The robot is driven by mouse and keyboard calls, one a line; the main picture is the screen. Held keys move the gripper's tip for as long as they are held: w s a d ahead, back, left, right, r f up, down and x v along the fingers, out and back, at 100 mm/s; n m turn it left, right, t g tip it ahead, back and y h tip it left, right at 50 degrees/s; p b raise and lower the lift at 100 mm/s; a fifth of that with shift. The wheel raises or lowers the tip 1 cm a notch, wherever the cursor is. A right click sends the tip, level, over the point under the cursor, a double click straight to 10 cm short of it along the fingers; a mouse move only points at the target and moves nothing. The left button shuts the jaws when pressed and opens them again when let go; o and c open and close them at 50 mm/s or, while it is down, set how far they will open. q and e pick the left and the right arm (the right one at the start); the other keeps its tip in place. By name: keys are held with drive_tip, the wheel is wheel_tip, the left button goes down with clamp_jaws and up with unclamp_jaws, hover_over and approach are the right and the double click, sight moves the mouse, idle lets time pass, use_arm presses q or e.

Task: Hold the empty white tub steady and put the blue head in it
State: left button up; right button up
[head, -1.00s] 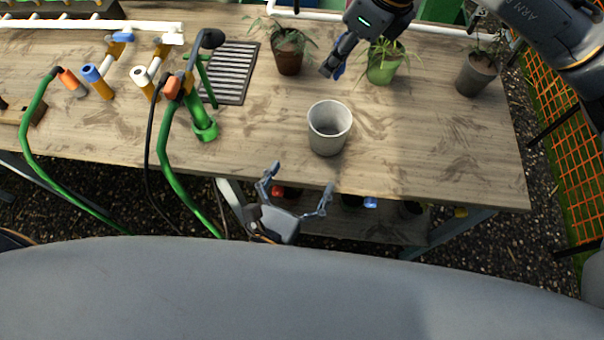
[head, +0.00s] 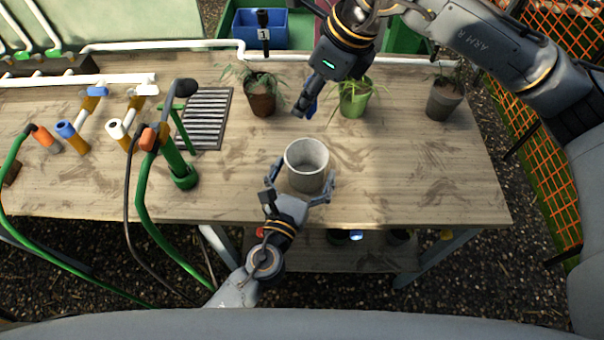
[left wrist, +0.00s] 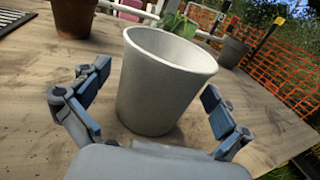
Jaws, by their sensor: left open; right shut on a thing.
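The empty white tub (head: 306,167) stands upright near the front of the wooden table. My left gripper (head: 304,178) is open, with one finger on either side of the tub. In the left wrist view the tub (left wrist: 160,85) stands between the spread fingers (left wrist: 155,105), with a gap on each side. My right gripper (head: 306,106) is above the table, behind the tub. It is shut on the blue head (head: 311,106), which shows only as a small blue part beside the fingers.
Potted plants stand behind the tub: a brown pot (head: 262,101), a green pot (head: 354,102) and a grey pot (head: 444,101). The table right of the tub is clear.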

use_arm(q)
drive_tip(key=c, duration=1.2)
use_arm(e)
approach(307, 144)
drive_tip(key=shift+s+a+f, duration=0.4)
drive_tip(key=shift+a+f, duration=0.2)
drive_tip(key=shift+f, duration=0.15)
drive_tip(key=shift+s+a+f, duration=0.4)
drive_tip(key=shift+a+f, duration=0.2)
drive_tip(key=shift+f, duration=0.15)
drive_tip(key=shift+s+a+f, duration=0.35)
drive_tip(key=shift+a+f, duration=0.25)
drive_tip(key=shift+f, duration=0.15)
drive_tip(key=o, duration=0.9)
drive_tip(key=v, duration=1.2)
